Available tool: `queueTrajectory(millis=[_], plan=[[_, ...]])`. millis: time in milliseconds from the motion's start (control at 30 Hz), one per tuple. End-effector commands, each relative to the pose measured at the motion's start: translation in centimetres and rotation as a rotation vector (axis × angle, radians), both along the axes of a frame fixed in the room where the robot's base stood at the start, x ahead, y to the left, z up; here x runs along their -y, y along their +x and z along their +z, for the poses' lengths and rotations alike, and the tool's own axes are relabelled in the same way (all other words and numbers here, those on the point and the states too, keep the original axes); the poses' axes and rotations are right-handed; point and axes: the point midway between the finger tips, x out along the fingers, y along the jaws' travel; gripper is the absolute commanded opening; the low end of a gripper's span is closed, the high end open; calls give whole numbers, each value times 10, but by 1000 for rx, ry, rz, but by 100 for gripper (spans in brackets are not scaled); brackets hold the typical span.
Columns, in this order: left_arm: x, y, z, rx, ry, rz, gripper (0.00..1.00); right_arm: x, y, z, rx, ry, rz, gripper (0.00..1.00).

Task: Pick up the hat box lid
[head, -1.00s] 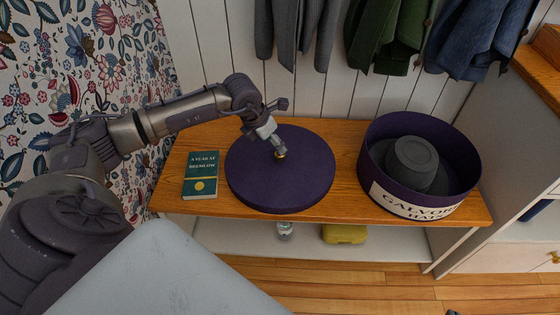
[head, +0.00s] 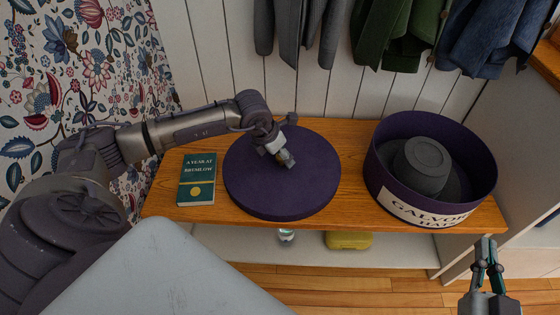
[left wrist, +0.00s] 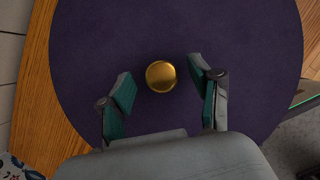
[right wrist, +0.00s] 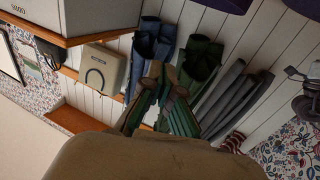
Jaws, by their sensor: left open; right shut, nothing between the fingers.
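The hat box lid (head: 270,190) is a round dark purple disc lying flat on the wooden bench top, between a green book and the hat box. In the left wrist view the lid (left wrist: 255,50) fills most of the picture, with a round brass knob (left wrist: 161,76) at its middle. My left gripper (head: 287,161) is over the lid's middle. Its fingers (left wrist: 160,88) are open on either side of the knob, with gaps showing. In the head view the gripper mostly hides the knob. My right gripper (head: 486,245) is shut and empty, in front of the bench at the right.
The purple hat box (head: 385,178) with a grey hat (head: 424,165) inside stands right of the lid. A green book (head: 197,180) lies to the left. Coats (head: 385,30) hang behind. A yellow item (head: 348,240) and a small bottle (head: 286,236) sit on the lower shelf.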

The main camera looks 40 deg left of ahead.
Motion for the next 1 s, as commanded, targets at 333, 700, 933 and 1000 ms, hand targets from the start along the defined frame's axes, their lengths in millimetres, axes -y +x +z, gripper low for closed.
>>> queueTrajectory(millis=[333,700,933,1000], plan=[[8,-3,-13,0,-1,-1,63,-4,-1,28,164,43,10,0],[8,-3,-13,0,-1,0,28,-4,-1,28,162,43,10,0],[8,-3,-12,1,-1,0,0,-4,-1,28,162,43,10,0],[8,-3,-12,2,-1,0,0,-4,-1,28,162,43,9,0]])
